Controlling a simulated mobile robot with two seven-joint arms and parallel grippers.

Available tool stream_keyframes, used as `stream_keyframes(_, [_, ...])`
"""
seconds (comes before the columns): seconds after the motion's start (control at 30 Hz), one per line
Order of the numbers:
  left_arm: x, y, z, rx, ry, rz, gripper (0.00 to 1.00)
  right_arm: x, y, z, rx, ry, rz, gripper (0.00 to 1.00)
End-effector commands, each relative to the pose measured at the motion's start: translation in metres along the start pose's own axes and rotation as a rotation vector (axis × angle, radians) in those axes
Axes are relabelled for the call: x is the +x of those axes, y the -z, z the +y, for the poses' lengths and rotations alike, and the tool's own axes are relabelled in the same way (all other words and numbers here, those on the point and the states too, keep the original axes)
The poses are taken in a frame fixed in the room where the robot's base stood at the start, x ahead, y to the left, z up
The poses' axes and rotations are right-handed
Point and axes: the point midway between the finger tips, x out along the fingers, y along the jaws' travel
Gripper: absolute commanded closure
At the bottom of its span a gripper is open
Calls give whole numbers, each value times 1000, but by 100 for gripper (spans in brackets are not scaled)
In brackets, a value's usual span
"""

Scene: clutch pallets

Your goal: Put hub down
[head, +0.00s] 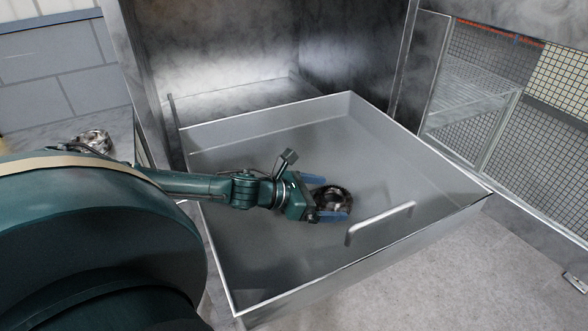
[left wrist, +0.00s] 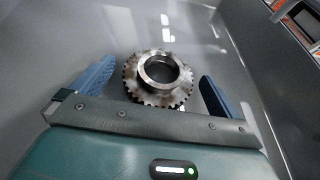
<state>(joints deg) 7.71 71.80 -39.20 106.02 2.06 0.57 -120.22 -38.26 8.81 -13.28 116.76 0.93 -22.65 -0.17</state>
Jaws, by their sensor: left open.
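The hub (head: 333,199) is a dark metal ring with a toothed rim and lies in a grey metal drawer (head: 250,125), right of the drawer's middle and near its handle. In the left wrist view the hub (left wrist: 158,78) shows its raised collar and central hole. My left gripper (head: 334,198) is open, with its blue fingers on either side of the hub. In the left wrist view gaps show between the hub and both fingers (left wrist: 155,85). The hub looks flat on the drawer floor. My right gripper is not in view.
The drawer is pulled out of a metal cabinet and its floor is otherwise bare. A bar handle (head: 380,222) stands close to the hub. Another metal part (head: 95,140) sits on a surface at left. A wire mesh fence (head: 500,60) stands at right.

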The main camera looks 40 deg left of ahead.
Motion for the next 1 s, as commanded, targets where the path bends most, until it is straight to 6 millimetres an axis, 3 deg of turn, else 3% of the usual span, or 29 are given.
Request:
stream_keyframes(0.57, [-46, -1, -2, -2, 6, 4, 0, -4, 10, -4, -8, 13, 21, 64])
stream_keyframes(1.0, [-85, -3, -2, -2, 4, 2, 0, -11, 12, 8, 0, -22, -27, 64])
